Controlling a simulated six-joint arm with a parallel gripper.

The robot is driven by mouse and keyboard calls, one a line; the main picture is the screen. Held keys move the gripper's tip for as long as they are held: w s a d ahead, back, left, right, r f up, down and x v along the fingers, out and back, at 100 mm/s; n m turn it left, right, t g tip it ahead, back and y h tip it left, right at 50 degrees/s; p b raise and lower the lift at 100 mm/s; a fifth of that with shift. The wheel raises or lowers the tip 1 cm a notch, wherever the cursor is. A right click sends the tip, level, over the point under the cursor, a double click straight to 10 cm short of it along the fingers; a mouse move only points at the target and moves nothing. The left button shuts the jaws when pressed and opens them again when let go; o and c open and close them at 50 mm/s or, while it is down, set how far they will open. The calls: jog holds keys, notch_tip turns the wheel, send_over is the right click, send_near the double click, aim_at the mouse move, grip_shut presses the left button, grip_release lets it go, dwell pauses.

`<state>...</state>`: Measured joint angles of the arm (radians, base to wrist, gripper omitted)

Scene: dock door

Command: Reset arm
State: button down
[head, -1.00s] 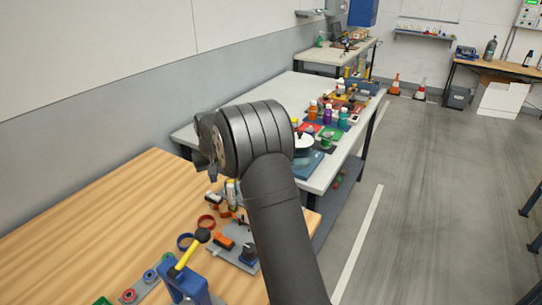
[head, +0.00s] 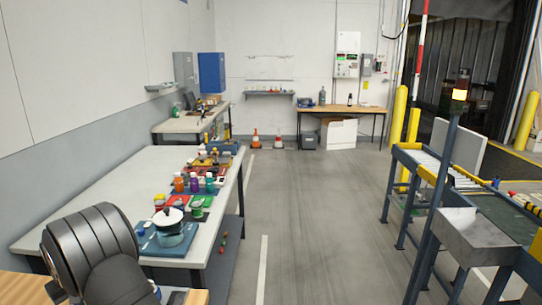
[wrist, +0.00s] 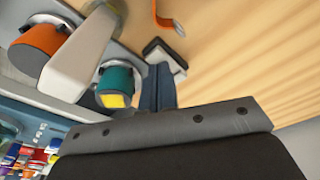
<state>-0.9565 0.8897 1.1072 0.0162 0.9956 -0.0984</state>
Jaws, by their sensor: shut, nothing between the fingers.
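My gripper (wrist: 160,86) shows in the wrist view, its two dark fingers close together, with nothing seen between them. A wooden surface (wrist: 240,50) fills the right and top of that view. In the head view, part of my dark arm fills the lower left corner, and the gripper is out of sight there.
The wrist view shows an orange round part (wrist: 38,50) and a teal round part (wrist: 117,86) near the fingers. In the head view, a white table (head: 100,183) holds bottles and a white-lidded pot (head: 168,218). The grey floor (head: 310,210) is open; a roller conveyor (head: 440,170) stands right.

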notch_tip(320, 180, up, 6)
jog(key=shift+r, duration=0.1)
notch_tip(320, 180, down, 7)
jog(key=shift+r, duration=0.2)
notch_tip(320, 180, up, 9)
jog(key=shift+m+h, duration=0.3)
jog(key=shift+m, duration=0.6)
jog(key=w+d+f, duration=0.1)
jog(key=w+d, duration=0.1)
jog(key=d, duration=0.1)
jog(key=w+d+f, duration=0.1)
jog(key=w+d, duration=0.2)
jog(key=w+d+f, duration=0.2)
jog(key=d, duration=0.1)
jog(key=shift+w+d, duration=0.1)
jog(key=shift+w, duration=0.1)
jog(key=shift+m, duration=0.9)
jog(key=w+d+f, duration=0.1)
jog(key=d, duration=0.2)
jog(key=w+d+f, duration=0.1)
jog(key=w+d, duration=0.1)
jog(key=d, duration=0.1)
jog(key=w+d+f, duration=0.1)
jog(key=w+d, duration=0.1)
jog(key=d, duration=0.2)
jog(key=shift+d+f, duration=0.1)
jog(key=shift+f, duration=0.15)
jog(key=shift+w+d+f, duration=0.2)
jog(key=shift+w+d, duration=0.05)
jog(key=shift+d, duration=0.3)
